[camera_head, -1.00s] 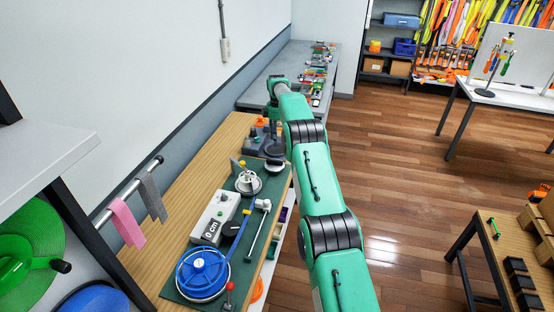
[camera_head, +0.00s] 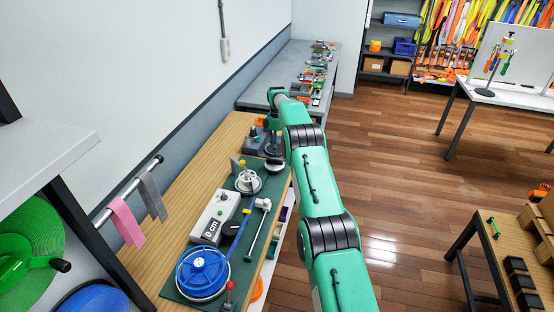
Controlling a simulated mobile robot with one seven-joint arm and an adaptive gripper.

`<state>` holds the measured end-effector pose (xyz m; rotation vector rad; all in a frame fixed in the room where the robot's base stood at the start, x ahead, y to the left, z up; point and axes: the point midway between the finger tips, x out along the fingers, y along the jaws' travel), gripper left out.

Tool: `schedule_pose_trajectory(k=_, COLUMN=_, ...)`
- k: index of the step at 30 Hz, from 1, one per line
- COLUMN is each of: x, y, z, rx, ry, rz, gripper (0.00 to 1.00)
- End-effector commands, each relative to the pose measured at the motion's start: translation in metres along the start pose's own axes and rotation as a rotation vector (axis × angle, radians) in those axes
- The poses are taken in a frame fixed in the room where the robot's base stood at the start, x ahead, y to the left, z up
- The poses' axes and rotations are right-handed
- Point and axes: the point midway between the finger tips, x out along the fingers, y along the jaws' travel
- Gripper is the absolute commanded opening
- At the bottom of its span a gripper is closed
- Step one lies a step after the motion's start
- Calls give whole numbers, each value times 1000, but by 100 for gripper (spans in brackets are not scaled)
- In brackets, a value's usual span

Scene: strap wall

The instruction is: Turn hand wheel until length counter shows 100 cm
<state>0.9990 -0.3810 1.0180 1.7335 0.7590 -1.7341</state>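The length counter (camera_head: 215,217) is a pale grey box on a dark green mat (camera_head: 182,288). Its dark display (camera_head: 211,230) reads 0 cm. A blue spoked wheel (camera_head: 202,272) lies at the mat's near end. A smaller white-and-grey wheel (camera_head: 248,181) sits at the mat's far end; I cannot tell which of the two is the hand wheel. My green arm reaches forward along the bench's right side. Its far end is near the dark devices at the bench's far end, well beyond the counter. The gripper fingers are hidden or too small to make out.
The wooden bench (camera_head: 185,208) also carries a blue-handled lever and a grey rod on the mat. A rail with pink (camera_head: 126,222) and grey (camera_head: 152,197) cloths is at left. A green reel (camera_head: 28,235) is at lower left. Open wooden floor (camera_head: 400,170) lies to the right.

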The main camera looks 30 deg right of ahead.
Motion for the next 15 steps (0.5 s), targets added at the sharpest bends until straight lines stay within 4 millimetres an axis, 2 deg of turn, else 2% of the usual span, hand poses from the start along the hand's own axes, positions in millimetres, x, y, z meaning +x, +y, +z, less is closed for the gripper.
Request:
schedule_pose_trajectory(k=9, x=52, y=-1, z=0, rx=0, ry=-1, rz=-2, gripper=40)
schedule_pose_trajectory(k=15, x=70, y=0, z=0, rx=0, ry=0, rz=0, gripper=40)
